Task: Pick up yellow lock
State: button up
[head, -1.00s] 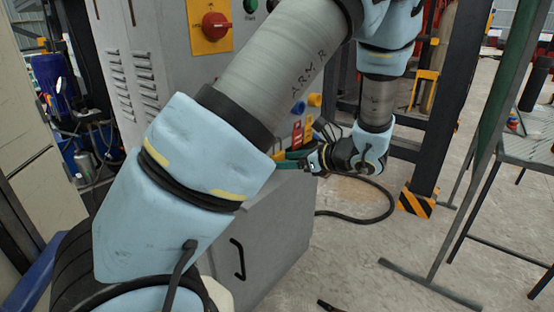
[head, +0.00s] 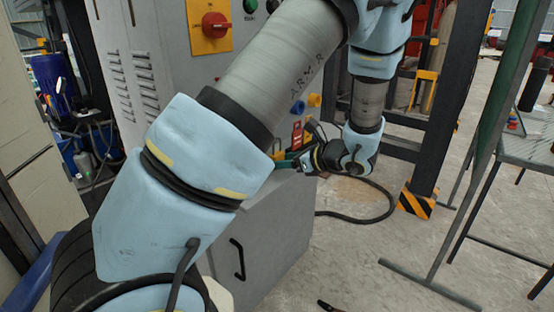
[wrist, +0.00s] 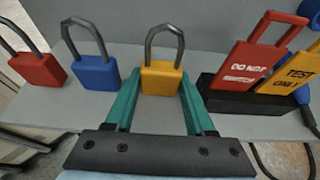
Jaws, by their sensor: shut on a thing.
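In the wrist view the yellow lock (wrist: 161,79) has a dark metal shackle and stands upright on the grey ledge. My gripper (wrist: 158,88) has its two green fingers on either side of the lock's body, shut on it. In the head view my gripper (head: 285,163) reaches over the grey cabinet's top, and my arm hides the yellow lock.
A blue lock (wrist: 97,73) and a red lock (wrist: 39,70) stand to the left. A red tag (wrist: 247,64) and a yellow test tag (wrist: 293,74) sit in a black holder (wrist: 240,101) close on the right. The grey cabinet (head: 265,225) is below.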

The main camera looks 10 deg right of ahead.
grip_shut()
jog(key=shift+r, duration=0.1)
notch_tip(320, 180, up, 10)
jog(key=shift+f+p, duration=0.1)
jog(key=shift+p, duration=0.4)
jog(key=s+d+r+p, duration=0.45)
jog(key=r+p, duration=0.45)
jog(key=p, duration=0.8)
jog(key=w+a+f+b, duration=0.1)
jog(key=w+a+b, duration=0.2)
jog(key=w+a, duration=0.3)
jog(key=shift+w+a+b, duration=0.3)
jog(key=shift+a+b, duration=0.05)
jog(key=shift+a, duration=0.5)
